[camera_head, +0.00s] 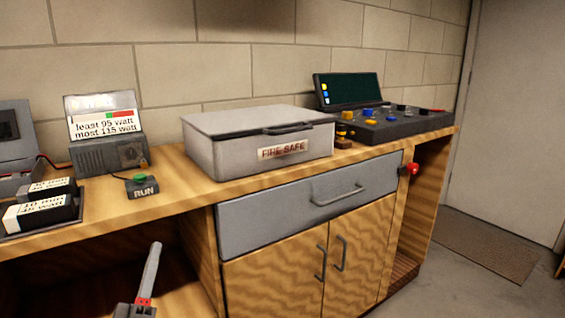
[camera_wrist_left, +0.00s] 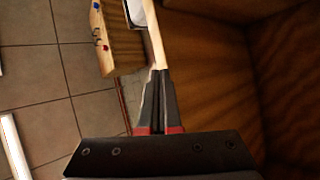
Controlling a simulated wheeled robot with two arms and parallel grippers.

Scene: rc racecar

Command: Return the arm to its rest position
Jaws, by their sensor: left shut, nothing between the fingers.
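My left gripper (camera_head: 154,250) is at the bottom of the head view, in front of the open space under the workbench (camera_head: 180,187). Its grey fingers are together and point up, with red bands at their base. In the left wrist view the fingers (camera_wrist_left: 159,75) are pressed together with nothing between them. The rest of the left arm is out of the head view. My right gripper is in neither view.
The bench holds a grey FIRE SAFE box (camera_head: 235,155), a control console (camera_head: 390,125), a RUN button (camera_head: 141,187) and a meter (camera_head: 107,150). A drawer (camera_head: 290,215) and cabinet doors (camera_head: 275,270) are shut. Floor at right is clear around a mat (camera_head: 485,245).

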